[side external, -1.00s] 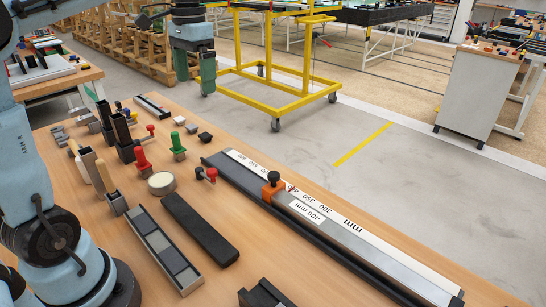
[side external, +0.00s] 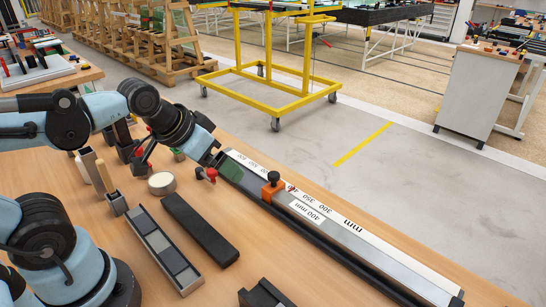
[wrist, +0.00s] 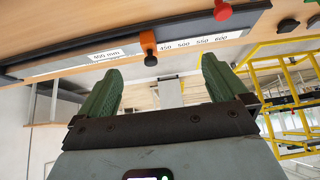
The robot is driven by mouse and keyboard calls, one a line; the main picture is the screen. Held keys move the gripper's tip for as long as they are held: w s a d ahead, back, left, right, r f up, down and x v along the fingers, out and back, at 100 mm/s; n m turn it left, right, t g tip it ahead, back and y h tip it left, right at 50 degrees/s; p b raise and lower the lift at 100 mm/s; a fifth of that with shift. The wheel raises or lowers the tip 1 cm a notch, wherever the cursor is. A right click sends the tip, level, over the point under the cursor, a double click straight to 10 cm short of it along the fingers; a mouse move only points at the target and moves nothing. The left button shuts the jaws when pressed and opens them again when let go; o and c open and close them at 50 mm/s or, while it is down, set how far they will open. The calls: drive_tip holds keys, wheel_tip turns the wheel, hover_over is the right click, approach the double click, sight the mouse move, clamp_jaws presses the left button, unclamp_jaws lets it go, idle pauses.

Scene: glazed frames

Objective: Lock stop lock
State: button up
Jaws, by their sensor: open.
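The orange stop (side external: 271,191) sits on the long scaled rail (side external: 380,257), with a black knob (side external: 273,177) on top. In the wrist view the stop (wrist: 148,41) is beyond and between my fingers, and its black knob (wrist: 150,60) points toward the lower part of the picture. My gripper (side external: 230,171) is at the rail's far-left end, left of the stop and apart from it. Its green fingers are spread and empty in the wrist view (wrist: 158,80). A 400 mm label (side external: 307,211) lies just right of the stop.
A red-and-black knobbed piece (side external: 206,174) stands close to my gripper, beside the rail. A black bar (side external: 200,229), a grey-block tray (side external: 160,248) and a round tin (side external: 161,184) lie nearer on the bench. The rail right of the stop is clear.

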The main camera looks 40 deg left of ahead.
drive_tip(key=shift+s+d+f, duration=0.2)
drive_tip(key=shift+f, duration=0.15)
